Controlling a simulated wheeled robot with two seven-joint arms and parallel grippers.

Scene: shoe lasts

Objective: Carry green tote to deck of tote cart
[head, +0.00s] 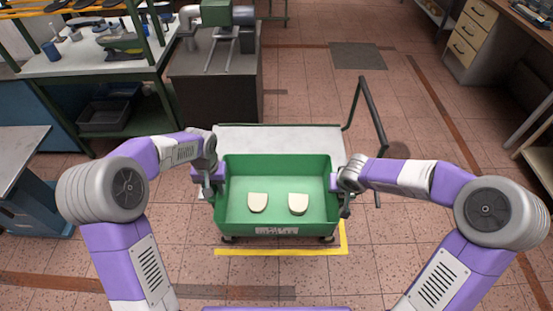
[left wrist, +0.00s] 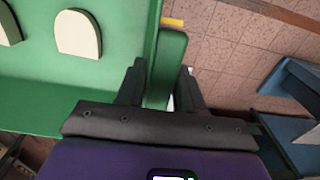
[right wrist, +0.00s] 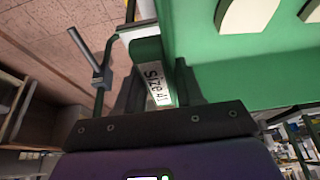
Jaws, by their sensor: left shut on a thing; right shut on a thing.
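The green tote (head: 276,222) is in the middle of the head view, upright and roughly level, with two cream shoe-last pieces (head: 258,202) (head: 298,204) lying inside. My left gripper (head: 219,182) is shut on the tote's left wall, and the green wall shows between its fingers in the left wrist view (left wrist: 162,85). My right gripper (head: 340,190) is shut on the right wall, where a "Size 41" label (right wrist: 157,84) shows between the fingers. The tote cart's pale deck (head: 280,138) shows behind the tote; its near part is hidden. I cannot tell whether the tote touches the deck.
The cart's dark push handle (head: 372,112) rises at the right, near my right arm. A yellow floor line (head: 280,252) runs in front. A dark cabinet with a machine (head: 215,85) stands behind left, and a blue-legged table (head: 20,155) at the left. Floor to the right is open.

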